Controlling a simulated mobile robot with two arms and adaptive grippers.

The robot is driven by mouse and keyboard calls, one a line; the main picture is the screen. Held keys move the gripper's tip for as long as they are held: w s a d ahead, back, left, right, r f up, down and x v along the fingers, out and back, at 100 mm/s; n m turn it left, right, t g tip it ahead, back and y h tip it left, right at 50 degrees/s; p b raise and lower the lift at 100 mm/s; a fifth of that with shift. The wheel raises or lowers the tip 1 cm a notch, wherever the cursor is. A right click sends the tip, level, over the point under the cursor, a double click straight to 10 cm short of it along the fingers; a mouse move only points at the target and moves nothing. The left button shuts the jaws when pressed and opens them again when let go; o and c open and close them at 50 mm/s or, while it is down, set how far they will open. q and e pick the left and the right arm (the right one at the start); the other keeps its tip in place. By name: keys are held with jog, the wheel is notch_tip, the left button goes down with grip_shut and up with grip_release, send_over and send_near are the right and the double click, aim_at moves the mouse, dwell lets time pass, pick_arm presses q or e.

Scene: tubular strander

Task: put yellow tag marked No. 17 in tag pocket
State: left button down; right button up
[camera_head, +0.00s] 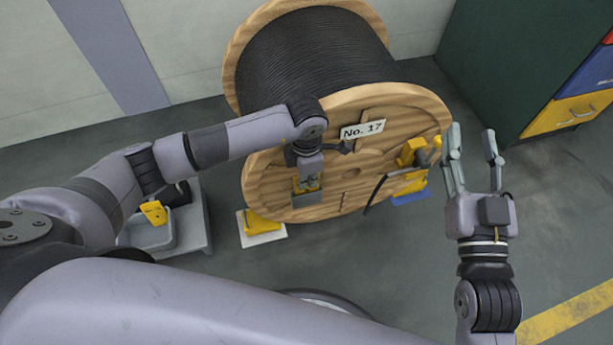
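My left gripper (307,183) points down in front of the wooden reel's face, below the white No. 17 plate (362,130). A small patch of yellow shows at its fingers, but I cannot tell what it is or whether the fingers are closed on it. A yellow tag-like piece (154,212) with a dark hole stands at a grey tray on the left; any marking on it is too small to read. I cannot make out the tag pocket for sure. My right gripper (472,145) is open and empty, right of the reel.
The wooden reel (350,192) holds black cable. A yellow clamp-like fitting (411,155) is at its right side. A yellow wedge (262,224) sits on a white pad by its foot. A grey tray (150,238) is at left. A dark green cabinet (500,60) stands at right.

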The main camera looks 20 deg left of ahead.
pick_arm(q)
jog(key=c, duration=1.7)
grip_release()
notch_tip(320, 180, up, 12)
jog(key=shift+f, duration=0.1)
